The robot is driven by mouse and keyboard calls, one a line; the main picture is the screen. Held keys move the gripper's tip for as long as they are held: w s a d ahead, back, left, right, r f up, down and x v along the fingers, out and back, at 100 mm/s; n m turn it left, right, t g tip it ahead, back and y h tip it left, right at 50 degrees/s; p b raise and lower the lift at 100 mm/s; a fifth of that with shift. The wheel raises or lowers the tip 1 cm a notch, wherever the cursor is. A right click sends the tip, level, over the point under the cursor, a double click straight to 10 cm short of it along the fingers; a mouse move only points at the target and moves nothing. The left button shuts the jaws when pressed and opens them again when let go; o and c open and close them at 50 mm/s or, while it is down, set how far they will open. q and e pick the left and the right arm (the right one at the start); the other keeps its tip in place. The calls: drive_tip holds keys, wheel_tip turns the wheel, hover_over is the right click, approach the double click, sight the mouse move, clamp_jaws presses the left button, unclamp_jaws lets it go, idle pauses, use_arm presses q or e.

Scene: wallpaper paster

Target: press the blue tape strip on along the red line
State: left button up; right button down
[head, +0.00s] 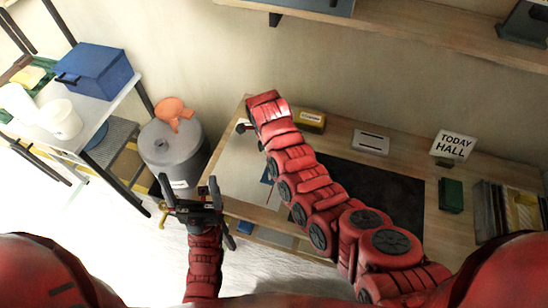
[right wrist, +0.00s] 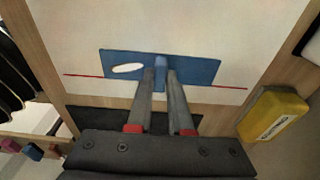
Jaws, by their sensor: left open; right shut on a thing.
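The blue tape strip (right wrist: 195,70) lies across a pale board (right wrist: 180,25) in the right wrist view, with a raised tab at its middle and a white oval near its left end. My right gripper (right wrist: 160,78) is shut on that tab. The thin red line (right wrist: 85,75) shows past both strip ends, about level with the strip's lower edge and nearly parallel to it. Whether the strip touches the board, I cannot tell. In the head view my right arm hides most of the strip and the gripper. My left gripper (head: 192,200) is open and empty, left of the table.
A yellow box (right wrist: 272,114) sits beside the board. In the head view, a grey bin (head: 172,155) with an orange object stands near my left gripper. A dark mat (head: 385,190), a white box (head: 371,142) and a sign (head: 454,146) are on the table.

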drive_tip(key=c, duration=0.8)
unclamp_jaws()
drive_tip(key=shift+f, duration=0.1)
drive_tip(key=shift+o, duration=0.2)
drive_tip(key=shift+r, duration=0.3)
drive_tip(key=r, duration=0.3)
drive_tip(key=shift+w+a+r, duration=0.15)
drive_tip(key=shift+a, duration=0.1)
wheel_tip(320, 180, up, 13)
drive_tip(key=a+p, duration=0.1)
drive_tip(key=p, duration=0.3)
drive_tip(key=shift+w+a+r, duration=0.15)
drive_tip(key=shift+a+r, duration=0.05)
drive_tip(key=shift+a, duration=0.05)
